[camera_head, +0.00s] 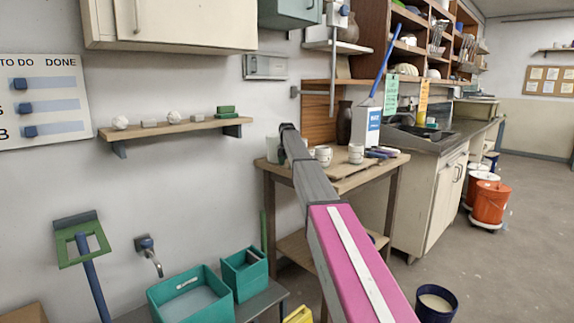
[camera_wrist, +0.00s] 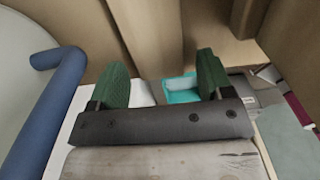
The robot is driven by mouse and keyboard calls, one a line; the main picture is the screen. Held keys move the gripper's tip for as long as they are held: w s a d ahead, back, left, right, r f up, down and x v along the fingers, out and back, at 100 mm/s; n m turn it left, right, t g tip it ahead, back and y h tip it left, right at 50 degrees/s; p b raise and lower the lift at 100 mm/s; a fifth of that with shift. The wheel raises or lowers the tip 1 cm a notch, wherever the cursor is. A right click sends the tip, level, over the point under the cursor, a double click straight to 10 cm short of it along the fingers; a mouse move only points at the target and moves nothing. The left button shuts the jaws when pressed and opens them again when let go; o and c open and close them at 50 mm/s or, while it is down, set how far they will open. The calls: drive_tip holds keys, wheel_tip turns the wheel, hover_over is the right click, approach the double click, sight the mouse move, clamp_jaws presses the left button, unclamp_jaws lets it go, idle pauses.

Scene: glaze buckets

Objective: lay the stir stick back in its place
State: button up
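My gripper (camera_wrist: 162,64) shows in the wrist view, its two green fingers apart with nothing seen held between them. In the head view my arm reaches toward the wooden table, and the gripper cannot be made out there. I cannot identify the stir stick for certain. A long blue stick (camera_head: 386,60) rises at a tilt above a white container with a blue label (camera_head: 367,127), at the back of the table. A thick bent blue bar (camera_wrist: 42,115) is at the left of the wrist view; I cannot tell what it belongs to.
The wooden table (camera_head: 383,166) carries several cups. A shelf (camera_head: 175,130) is on the wall. Teal bins (camera_head: 160,307) stand below, near a green-framed tool (camera_head: 82,240). A dark blue bucket (camera_head: 436,303) is at the lower right, orange buckets (camera_head: 490,203) farther back. Open floor lies between.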

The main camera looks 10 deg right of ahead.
wheel_tip(320, 180, up, 12)
drive_tip(key=shift+r, duration=0.15)
idle(0.6)
